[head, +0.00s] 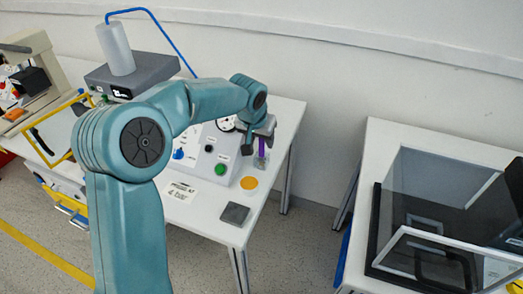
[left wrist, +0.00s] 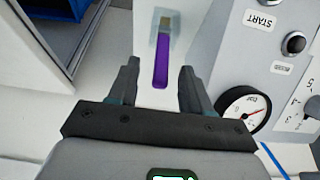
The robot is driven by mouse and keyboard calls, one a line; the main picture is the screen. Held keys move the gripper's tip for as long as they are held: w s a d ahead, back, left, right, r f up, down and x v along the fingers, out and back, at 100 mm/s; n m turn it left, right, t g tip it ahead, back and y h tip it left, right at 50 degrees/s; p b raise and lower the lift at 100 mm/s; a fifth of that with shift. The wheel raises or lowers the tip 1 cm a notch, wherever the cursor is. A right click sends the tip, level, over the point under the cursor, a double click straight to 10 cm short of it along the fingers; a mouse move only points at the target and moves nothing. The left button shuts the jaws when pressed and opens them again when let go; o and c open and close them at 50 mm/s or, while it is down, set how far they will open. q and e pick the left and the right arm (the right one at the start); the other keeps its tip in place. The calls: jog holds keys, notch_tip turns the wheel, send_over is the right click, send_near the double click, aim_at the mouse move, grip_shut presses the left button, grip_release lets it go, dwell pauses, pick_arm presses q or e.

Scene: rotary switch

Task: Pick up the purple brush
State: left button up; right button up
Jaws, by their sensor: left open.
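The purple brush (left wrist: 160,65) shows in the left wrist view, its purple handle lying between the two fingers and its brownish head pointing away. In the head view the brush (head: 262,146) is a small purple strip with its lower end at a clear holder (head: 261,160) on the white table. My left gripper (left wrist: 160,80) is open, with one finger on each side of the handle and visible gaps to both. In the head view my left gripper (head: 262,130) is at the brush's upper end, partly hidden by its own wrist. My right gripper is not in view.
A control panel with a gauge (left wrist: 243,110) and buttons stands close beside the brush. A yellow disc (head: 249,183) and a dark square pad (head: 234,213) lie on the white table (head: 203,216). A second table with a dark glass-sided box (head: 430,210) stands at the right.

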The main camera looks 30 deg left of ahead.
aim_at(261, 141)
pick_arm(q)
jog(key=x, duration=0.4)
jog(key=shift+a, duration=0.1)
jog(key=shift+r, duration=0.1)
jog(key=shift+c, duration=0.3)
grip_shut()
jog(key=shift+r, duration=0.1)
notch_tip(261, 141, up, 20)
jog(key=p, duration=0.3)
